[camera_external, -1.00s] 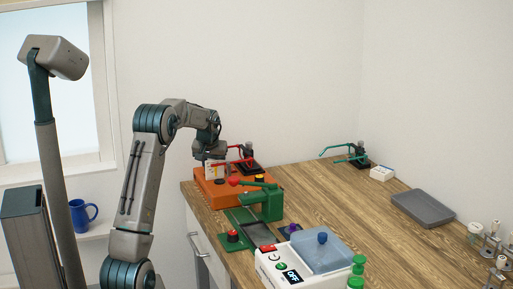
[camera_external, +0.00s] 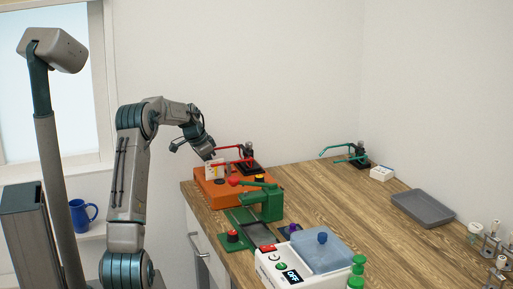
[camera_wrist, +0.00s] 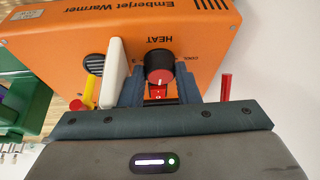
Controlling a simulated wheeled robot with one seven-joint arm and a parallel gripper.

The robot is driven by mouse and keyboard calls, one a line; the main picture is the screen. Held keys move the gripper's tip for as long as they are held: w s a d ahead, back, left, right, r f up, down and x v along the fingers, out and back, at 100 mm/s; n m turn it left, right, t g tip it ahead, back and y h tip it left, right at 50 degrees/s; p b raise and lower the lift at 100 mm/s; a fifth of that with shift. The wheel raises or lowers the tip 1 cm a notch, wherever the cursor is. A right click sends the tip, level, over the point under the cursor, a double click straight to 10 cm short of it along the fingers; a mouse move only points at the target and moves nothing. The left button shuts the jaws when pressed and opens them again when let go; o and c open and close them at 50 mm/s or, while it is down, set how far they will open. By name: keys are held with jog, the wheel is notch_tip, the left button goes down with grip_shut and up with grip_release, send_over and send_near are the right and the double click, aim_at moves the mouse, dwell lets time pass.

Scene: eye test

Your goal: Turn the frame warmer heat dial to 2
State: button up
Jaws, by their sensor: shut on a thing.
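The orange frame warmer (camera_external: 212,190) stands at the far left end of the bench. In the wrist view its orange body (camera_wrist: 215,30) appears upside down, lettered "Emberjet Warmer" and "HEAT". Its heat dial (camera_wrist: 159,62) is a round dark knob with a red face and a small pale mark. A "3" shows left of it and "COOL" right. I cannot read the exact setting. My gripper (camera_wrist: 160,76) has one dark finger on each side of the dial and is shut on it. In the external view my gripper (camera_external: 209,156) is tilted at the warmer; the dial is not distinguishable there.
A red rocker switch (camera_wrist: 158,93) sits close by the dial, between the fingers. A white plate (camera_wrist: 114,70) stands beside the left finger. A green device (camera_external: 262,203) is in front of the warmer, and a red-armed stand (camera_external: 248,156) behind it.

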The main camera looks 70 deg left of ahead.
jog(key=shift+a+r+m+h+p, duration=0.15)
jog(key=shift+m+h+p, duration=0.6)
jog(key=shift+m, duration=1.35)
jog(key=o, duration=1)
jog(key=v, duration=1.3)
jog(key=shift+s+a+r, duration=0.1)
jog(key=shift+a+r, duration=0.1)
jog(key=shift+r, duration=0.15)
